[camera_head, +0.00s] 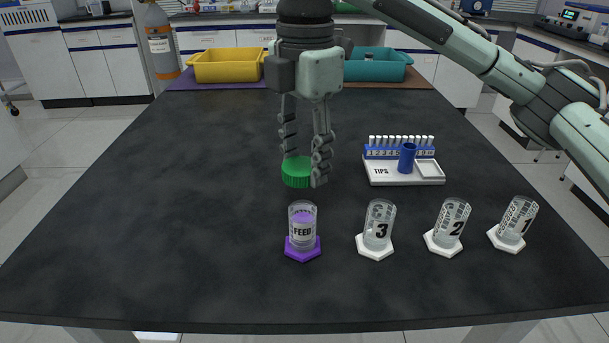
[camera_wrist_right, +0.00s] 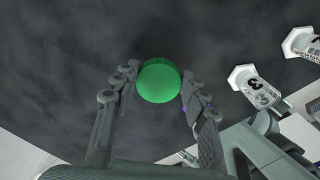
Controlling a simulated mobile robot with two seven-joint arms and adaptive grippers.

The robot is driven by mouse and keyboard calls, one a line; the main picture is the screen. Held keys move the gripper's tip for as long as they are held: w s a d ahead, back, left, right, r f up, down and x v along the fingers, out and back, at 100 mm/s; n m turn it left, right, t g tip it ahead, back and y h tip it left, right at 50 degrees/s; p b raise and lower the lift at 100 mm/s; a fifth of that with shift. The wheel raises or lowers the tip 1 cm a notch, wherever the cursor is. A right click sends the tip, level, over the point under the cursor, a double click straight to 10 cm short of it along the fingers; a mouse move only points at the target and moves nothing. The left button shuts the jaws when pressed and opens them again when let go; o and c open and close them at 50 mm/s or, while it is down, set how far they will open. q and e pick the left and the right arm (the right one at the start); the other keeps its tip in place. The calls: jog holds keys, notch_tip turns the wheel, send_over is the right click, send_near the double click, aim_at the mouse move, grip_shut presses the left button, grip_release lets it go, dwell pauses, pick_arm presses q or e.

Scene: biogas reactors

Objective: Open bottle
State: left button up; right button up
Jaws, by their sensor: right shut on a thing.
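The FEED bottle (camera_head: 302,226) stands upright near the front middle of the table in a purple hexagonal base (camera_head: 302,253). It is clear with purple contents, and no cap sits on its top. My right gripper (camera_head: 304,168) is shut on a green cap (camera_head: 297,173), which appears apart from the bottle, above and behind it. The cap also shows in the right wrist view (camera_wrist_right: 159,81) between the fingertips. In that view the bottle is mostly hidden, with only a purple speck by the right finger. My left gripper is not in view.
Clear bottles numbered 3 (camera_head: 379,226), 2 (camera_head: 450,225) and 1 (camera_head: 516,221) stand in white bases to the right. A white tips tray (camera_head: 400,178) with a blue rack and blue cup lies behind them. Yellow (camera_head: 228,67) and teal (camera_head: 377,70) bins stand at the back. The table's left side is clear.

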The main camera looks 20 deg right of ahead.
aim_at(305, 164)
jog(key=shift+f, duration=1.65)
jog(key=shift+f, duration=0.1)
jog(key=o, duration=1.3)
